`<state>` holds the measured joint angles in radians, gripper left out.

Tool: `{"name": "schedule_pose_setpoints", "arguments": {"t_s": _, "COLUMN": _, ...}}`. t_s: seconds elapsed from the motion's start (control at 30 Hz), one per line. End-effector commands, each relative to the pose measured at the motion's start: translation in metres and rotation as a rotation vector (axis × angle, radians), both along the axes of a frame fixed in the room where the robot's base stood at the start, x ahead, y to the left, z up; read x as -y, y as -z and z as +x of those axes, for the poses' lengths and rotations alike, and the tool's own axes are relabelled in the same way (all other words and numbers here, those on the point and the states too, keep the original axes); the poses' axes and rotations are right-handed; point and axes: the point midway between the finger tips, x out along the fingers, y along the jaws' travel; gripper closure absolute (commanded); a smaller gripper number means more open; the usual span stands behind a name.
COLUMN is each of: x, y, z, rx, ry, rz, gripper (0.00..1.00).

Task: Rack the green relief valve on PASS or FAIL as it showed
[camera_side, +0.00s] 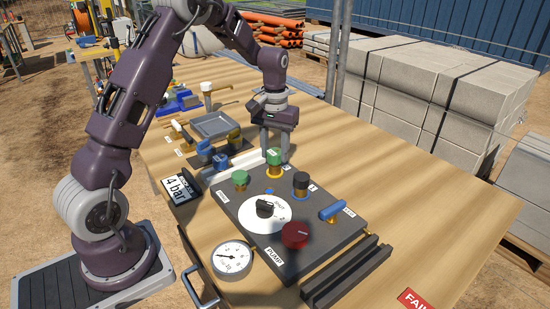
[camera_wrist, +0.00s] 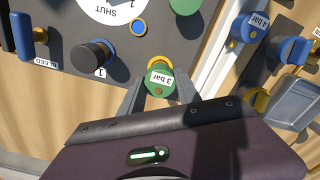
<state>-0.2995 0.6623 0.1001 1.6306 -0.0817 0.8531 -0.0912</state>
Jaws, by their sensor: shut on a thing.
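The green relief valve (camera_side: 274,157), labelled 3 bar, stands upright at the back port of the dark test panel (camera_side: 238,207), with a yellow ring at its base. My gripper (camera_side: 275,147) points down from above and is shut on it. In the wrist view the green valve (camera_wrist: 160,82) sits between the two fingers of my gripper (camera_wrist: 160,92). A round gauge (camera_side: 232,258) lies at the panel's front left; I cannot read its needle. A sign reading 4 bar (camera_side: 177,190) stands left of the panel. A red FAIL label (camera_side: 415,299) lies at the table's front right. No PASS label shows.
The panel carries a green knob (camera_side: 240,178), a black one (camera_side: 301,180), a selector (camera_side: 265,208), a red pump knob (camera_side: 295,235) and a blue bleed lever (camera_side: 333,212). Dark rails (camera_side: 345,273) lie in front. Blue valves (camera_side: 220,160) and a grey tray (camera_side: 213,125) stand behind. The table's right is clear.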

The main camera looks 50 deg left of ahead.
Motion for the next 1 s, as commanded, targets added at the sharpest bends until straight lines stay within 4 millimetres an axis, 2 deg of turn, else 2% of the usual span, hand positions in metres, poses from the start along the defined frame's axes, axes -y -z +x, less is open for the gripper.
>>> {"name": "schedule_pose_setpoints", "arguments": {"t_s": 0.83, "x": 0.000, "y": -0.014, "z": 0.000, "rx": 0.002, "ry": 0.000, "rz": 0.001, "gripper": 1.00}}
{"name": "schedule_pose_setpoints", "arguments": {"t_s": 1.0, "x": 0.000, "y": -0.027, "z": 0.001, "rx": 0.003, "ry": 0.000, "rz": 0.001, "gripper": 1.00}}
